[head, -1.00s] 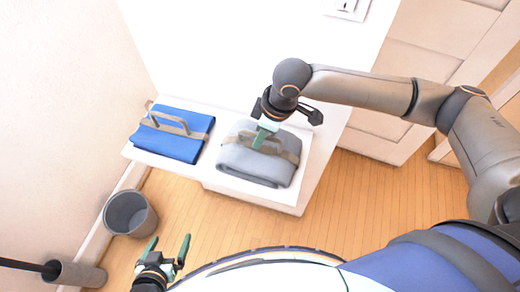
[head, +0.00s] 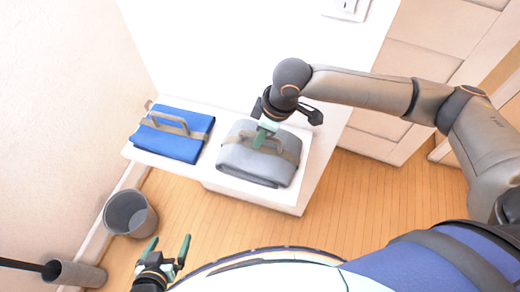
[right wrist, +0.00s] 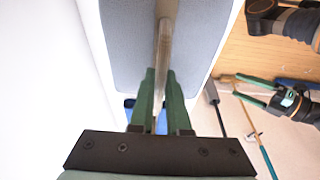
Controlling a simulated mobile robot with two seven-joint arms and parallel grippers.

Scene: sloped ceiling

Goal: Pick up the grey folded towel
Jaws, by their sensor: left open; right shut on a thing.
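The grey folded towel (head: 255,168) lies on the right part of a white shelf, with a brown strap and handle around it. It fills the top of the right wrist view (right wrist: 125,45). My right gripper (head: 262,136) is over the towel, its green fingers shut on the strap handle (right wrist: 163,50). The towel appears to rest on the shelf. My left gripper (head: 168,254) is open and empty, low at the left, apart from the shelf.
A blue folded towel (head: 172,135) with a similar strap lies on the left of the white shelf (head: 235,190). A grey bin (head: 130,214) stands on the wooden floor. A grey cylindrical holder (head: 77,274) is at the lower left. Cabinet doors (head: 410,95) are at the right.

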